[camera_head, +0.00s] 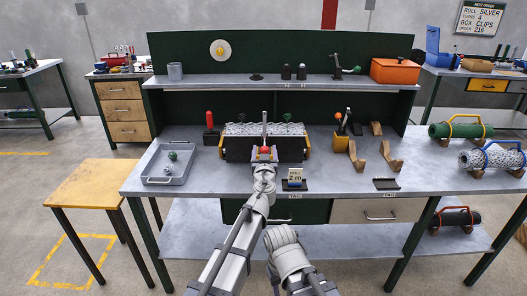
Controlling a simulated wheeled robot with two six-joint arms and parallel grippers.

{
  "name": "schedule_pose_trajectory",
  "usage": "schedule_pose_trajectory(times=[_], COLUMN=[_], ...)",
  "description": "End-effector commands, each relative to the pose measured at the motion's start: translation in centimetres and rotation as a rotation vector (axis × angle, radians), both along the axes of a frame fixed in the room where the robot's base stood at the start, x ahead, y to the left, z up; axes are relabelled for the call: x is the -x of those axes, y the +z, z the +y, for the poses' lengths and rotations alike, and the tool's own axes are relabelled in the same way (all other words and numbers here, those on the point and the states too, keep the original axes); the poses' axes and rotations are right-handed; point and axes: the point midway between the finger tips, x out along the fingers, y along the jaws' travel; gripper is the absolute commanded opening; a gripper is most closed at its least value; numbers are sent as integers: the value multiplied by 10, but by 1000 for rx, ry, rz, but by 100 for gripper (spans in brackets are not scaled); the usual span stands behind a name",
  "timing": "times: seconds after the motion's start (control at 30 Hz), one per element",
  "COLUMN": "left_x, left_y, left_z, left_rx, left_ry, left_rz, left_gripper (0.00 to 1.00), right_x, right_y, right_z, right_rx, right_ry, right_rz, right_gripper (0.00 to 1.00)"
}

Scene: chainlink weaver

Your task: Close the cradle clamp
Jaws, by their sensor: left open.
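A black cradle (240,150) with yellow end parts stands at the middle of the workbench. A roll of silver chainlink mesh (290,129) lies in it. An upright grey bar (264,124) stands at the cradle's middle, and a red knob (265,150) shows just below it at the front. My left gripper (264,156) is open at the red knob; whether its fingers touch the knob is too small to tell. My left arm hides part of the cradle's front. My right arm is folded low in front of the bench, and its gripper does not show.
A red-handled tool (210,127) stands left of the cradle. A shelf (220,83) runs behind.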

Motion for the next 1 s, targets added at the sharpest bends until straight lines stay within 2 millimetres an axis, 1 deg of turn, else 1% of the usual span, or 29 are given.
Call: schedule_pose_trajectory(times=[0.07, 0.1, 0.7, 1.0], left_x=[0, 0, 0, 1], left_y=[0, 0, 0, 0], left_z=[0, 0, 0, 0], left_rx=[0, 0, 0, 0], left_ry=[0, 0, 1, 1], left_rz=[0, 0, 0, 0], left_gripper=[70, 68, 0, 0], right_x=[0, 0, 0, 0], right_y=[0, 0, 0, 0], right_z=[0, 0, 0, 0], right_rx=[0, 0, 0, 0], right_ry=[0, 0, 0, 0], right_rz=[0, 0, 0, 0], right_gripper=[50, 50, 50, 50])
